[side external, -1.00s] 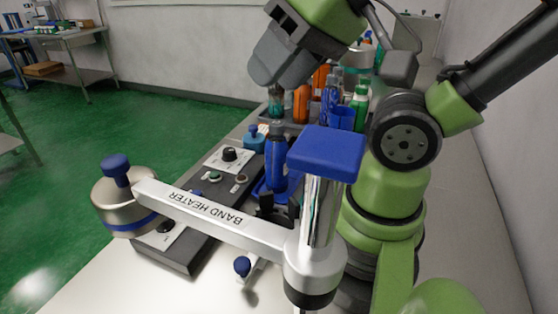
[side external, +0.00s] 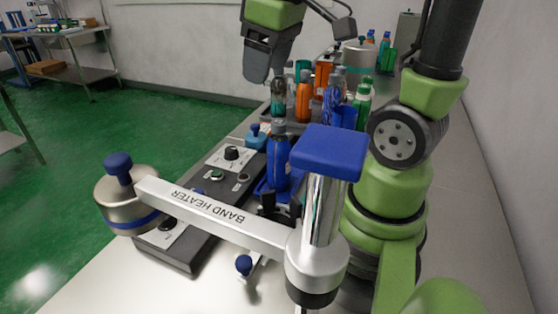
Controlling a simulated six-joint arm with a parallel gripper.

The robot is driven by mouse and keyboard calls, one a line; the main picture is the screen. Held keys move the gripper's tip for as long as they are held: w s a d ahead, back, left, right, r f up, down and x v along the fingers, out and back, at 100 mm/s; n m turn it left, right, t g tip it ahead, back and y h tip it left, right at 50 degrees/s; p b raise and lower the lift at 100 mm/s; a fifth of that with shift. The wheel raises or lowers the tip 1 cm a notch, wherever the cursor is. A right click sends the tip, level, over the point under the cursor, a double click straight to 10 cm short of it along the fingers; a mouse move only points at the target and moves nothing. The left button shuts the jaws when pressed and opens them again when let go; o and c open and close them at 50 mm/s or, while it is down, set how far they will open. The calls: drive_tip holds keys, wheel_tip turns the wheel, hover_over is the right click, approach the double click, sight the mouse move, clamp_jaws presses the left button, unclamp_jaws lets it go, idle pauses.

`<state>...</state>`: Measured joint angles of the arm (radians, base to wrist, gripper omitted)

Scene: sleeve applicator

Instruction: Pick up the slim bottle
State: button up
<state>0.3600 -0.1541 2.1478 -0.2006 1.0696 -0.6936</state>
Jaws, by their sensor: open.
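Several bottles stand in a group at the back: a dark teal bottle (side external: 278,98), an orange bottle (side external: 304,100), a blue bottle (side external: 333,92) and a green bottle (side external: 361,101). Another blue bottle (side external: 277,163) stands nearer, upright in the blue holder of the applicator. I cannot tell for certain which is the slim bottle. My gripper (side external: 257,78) is open and points down, just left of and above the dark teal bottle in the picture. Its fingertips are small, and no bottle shows between them.
The band heater (side external: 215,220), with its silver arm and round metal head, crosses the foreground. A blue pad on a chrome post (side external: 328,150) stands beside it. The control box (side external: 232,158) is left of the nearer blue bottle. More bottles and a grey canister (side external: 357,57) stand farther back.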

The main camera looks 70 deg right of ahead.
sight(278, 121)
drive_tip(key=d+f+g, duration=0.1)
drive_tip(key=d, duration=0.1)
drive_tip(key=d+f+n+g, duration=0.1)
drive_tip(key=d+f, duration=0.1)
drive_tip(key=d, duration=0.1)
drive_tip(key=w+d+f+n, duration=0.1)
drive_tip(key=d, duration=0.1)
drive_tip(key=shift+d+f+g, duration=0.15)
drive_tip(key=shift+g, duration=0.25)
drive_tip(key=shift+d+f+n, duration=0.15)
drive_tip(key=shift+f+n, duration=0.15)
drive_tip(key=shift+f, duration=0.05)
wheel_tip(278, 121, down, 4)
drive_tip(key=shift+a+f, duration=0.15)
drive_tip(key=shift+f, duration=0.75)
drive_tip(key=shift+a+f, duration=0.2)
drive_tip(key=shift+f, duration=0.7)
drive_tip(key=shift+a+f, duration=0.15)
drive_tip(key=shift+f, duration=0.75)
clamp_jaws()
